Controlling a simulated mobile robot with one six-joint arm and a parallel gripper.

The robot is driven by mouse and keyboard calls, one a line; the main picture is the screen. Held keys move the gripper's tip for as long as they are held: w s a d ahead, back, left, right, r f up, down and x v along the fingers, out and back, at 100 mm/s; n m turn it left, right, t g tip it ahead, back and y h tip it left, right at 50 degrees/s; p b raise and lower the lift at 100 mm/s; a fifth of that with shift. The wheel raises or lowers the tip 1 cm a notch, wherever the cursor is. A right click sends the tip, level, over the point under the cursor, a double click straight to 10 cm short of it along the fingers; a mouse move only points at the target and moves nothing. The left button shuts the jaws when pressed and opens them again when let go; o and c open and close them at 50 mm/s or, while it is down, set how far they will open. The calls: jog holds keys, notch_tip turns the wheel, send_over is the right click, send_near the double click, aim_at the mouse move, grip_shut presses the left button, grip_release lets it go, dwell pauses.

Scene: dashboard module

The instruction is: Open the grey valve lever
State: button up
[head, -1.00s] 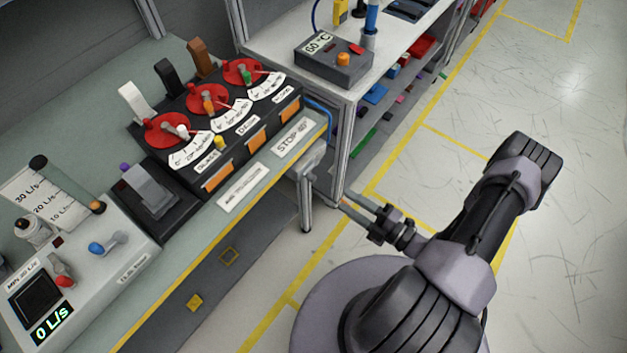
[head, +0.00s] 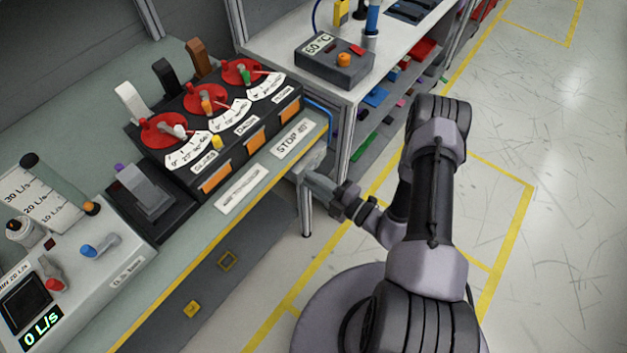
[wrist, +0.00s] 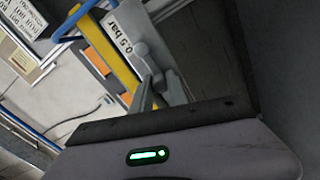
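A grey part that looks like the valve lever (head: 312,160) sits on the front face of the bench's right end, below the STOP label. My gripper (head: 314,183) reaches toward it from the right, its tips close to or touching it. Overlap hides the exact contact. In the wrist view, grey lever or finger shapes (wrist: 150,85) stand near a "0.5 bar" label (wrist: 122,38). I cannot clearly separate fingers from lever there, nor see the finger gap. A separate grey block lever (head: 148,188) stands on a dark base on the bench top.
A dial panel (head: 205,110) with red discs and a flow box (head: 60,270) reading 0 L/s stand on the bench. A yellow strip edges the bench (head: 240,215). A white shelf unit (head: 345,95) stands close behind my gripper. The floor (head: 560,150) at right is clear.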

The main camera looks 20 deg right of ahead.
grip_shut()
jog(key=f+n, duration=0.1)
jog(key=n+b, duration=0.1)
jog(key=n, duration=0.1)
jog(key=shift+d+f, duration=0.1)
jog(key=shift+f, duration=0.25)
jog(key=shift+w+d+f+n+b, duration=0.55)
jog(key=shift+d+n+b, duration=0.1)
jog(key=shift+n, duration=1.8)
jog(key=shift+w+d+f+n+b, duration=0.5)
jog(key=shift+d+n, duration=0.2)
jog(key=shift+n, duration=1.8)
jog(key=shift+w+d+f+n+b, duration=0.45)
jog(key=shift+d+f+n+b, duration=0.2)
jog(key=shift+n, duration=1.8)
jog(key=shift+w+r, duration=0.1)
